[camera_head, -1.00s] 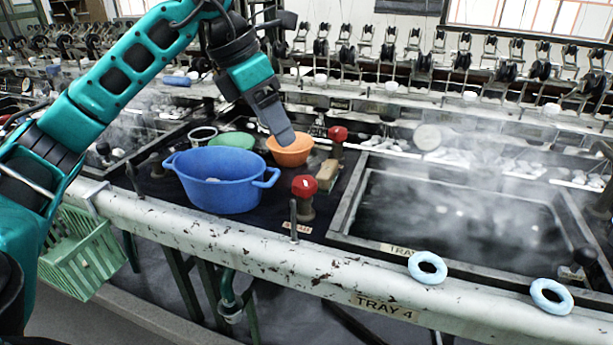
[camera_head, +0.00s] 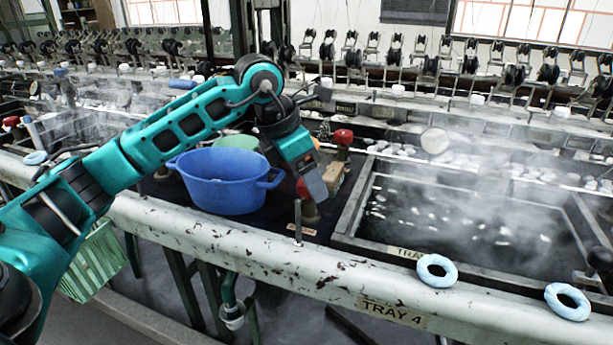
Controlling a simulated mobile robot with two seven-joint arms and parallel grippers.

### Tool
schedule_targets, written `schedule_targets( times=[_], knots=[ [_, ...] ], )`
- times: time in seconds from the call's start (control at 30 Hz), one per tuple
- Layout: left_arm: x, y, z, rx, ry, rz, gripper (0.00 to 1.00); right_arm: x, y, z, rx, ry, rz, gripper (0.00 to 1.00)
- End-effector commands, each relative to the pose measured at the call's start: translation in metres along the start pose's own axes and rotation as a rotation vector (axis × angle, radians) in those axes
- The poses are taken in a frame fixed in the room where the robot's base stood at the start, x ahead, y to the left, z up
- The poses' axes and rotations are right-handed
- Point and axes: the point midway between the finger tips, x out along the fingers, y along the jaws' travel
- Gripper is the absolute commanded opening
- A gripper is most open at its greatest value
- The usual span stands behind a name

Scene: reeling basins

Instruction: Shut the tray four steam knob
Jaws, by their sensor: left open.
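A red knob (camera_head: 302,187) stands on a dark post beside the small label on the dark deck, left of the steaming tray. A second red knob (camera_head: 343,136) stands farther back. I cannot read from the labels which is the tray four steam knob. My left gripper (camera_head: 319,194) is open and points down at the nearer red knob, overlapping its right side in the picture. I cannot tell whether it touches the knob. The TRAY 4 label (camera_head: 393,313) is on the front rail. My right gripper is not in view.
A blue two-handled tub (camera_head: 222,182) stands left of the nearer knob, with a green bowl (camera_head: 236,142) behind. A tan block (camera_head: 333,178) lies close right of the gripper. Two light blue rings (camera_head: 436,270) sit on the rail. Steam drifts over the basin (camera_head: 345,236).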

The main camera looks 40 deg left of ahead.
Motion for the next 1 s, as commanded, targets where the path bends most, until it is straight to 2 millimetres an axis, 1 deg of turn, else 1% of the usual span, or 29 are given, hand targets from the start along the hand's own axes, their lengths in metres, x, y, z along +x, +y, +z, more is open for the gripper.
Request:
schedule_targets(
  times=[0.13,0.7,0.73,1.0],
  knots=[
    [-0.0001,-0.0001,0.0000,0.000,0.000,-0.001,0.73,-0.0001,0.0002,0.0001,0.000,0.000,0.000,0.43],
    [-0.0006,-0.0001,0.0001,0.000,0.000,-0.001,0.18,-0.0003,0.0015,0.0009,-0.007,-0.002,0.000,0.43],
    [-0.0006,-0.0001,0.0001,0.000,0.000,-0.001,0.17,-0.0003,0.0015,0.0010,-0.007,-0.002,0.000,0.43],
    [-0.0013,0.0003,0.0003,0.036,0.000,-0.017,0.17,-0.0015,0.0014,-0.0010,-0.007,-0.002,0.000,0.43]
  ],
)
